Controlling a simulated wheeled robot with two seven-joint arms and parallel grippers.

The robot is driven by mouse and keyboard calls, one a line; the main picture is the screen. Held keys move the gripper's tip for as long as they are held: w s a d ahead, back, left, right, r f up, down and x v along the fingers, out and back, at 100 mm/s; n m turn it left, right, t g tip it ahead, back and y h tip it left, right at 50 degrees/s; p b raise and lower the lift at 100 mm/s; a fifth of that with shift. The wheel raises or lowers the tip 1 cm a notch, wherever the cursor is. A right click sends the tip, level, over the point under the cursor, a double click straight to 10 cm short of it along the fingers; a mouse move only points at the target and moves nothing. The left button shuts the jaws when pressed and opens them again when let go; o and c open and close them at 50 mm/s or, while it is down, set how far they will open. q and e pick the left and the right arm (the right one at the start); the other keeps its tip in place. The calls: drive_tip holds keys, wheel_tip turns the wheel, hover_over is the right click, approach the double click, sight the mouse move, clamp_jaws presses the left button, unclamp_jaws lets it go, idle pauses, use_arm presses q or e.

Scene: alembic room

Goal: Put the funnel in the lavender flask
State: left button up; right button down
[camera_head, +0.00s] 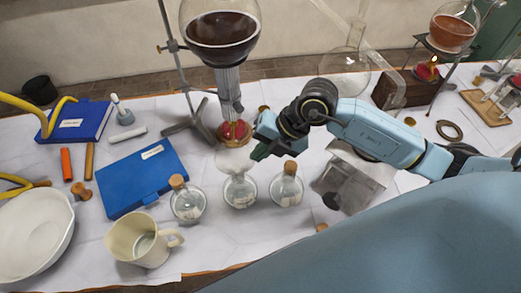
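A pale, translucent funnel (234,160) is at the mouth of the middle small round flask (240,191). I cannot tell whether its stem is inside the neck. My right gripper (259,152) is at the funnel's right rim and appears shut on it; the fingertips are partly hidden. The middle flask shows no cork. A corked flask (187,203) stands to its left and another corked flask (286,188) to its right. I cannot read which flask is the lavender one. My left gripper is not in view.
A large dark-filled flask (221,30) on a stand is just behind, with a red-gold burner (234,130) below. A grey metal box (346,184) stands right. A cream mug (143,240), blue book (142,175) and white bowl (35,235) are left.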

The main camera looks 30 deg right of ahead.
drive_tip(key=shift+f, duration=0.2)
idle(0.5)
drive_tip(key=c, duration=1.6)
unclamp_jaws()
drive_tip(key=shift+o, duration=0.2)
drive_tip(key=shift+r, duration=0.15)
wheel_tip(320, 180, up, 7)
drive_tip(key=p, duration=0.6)
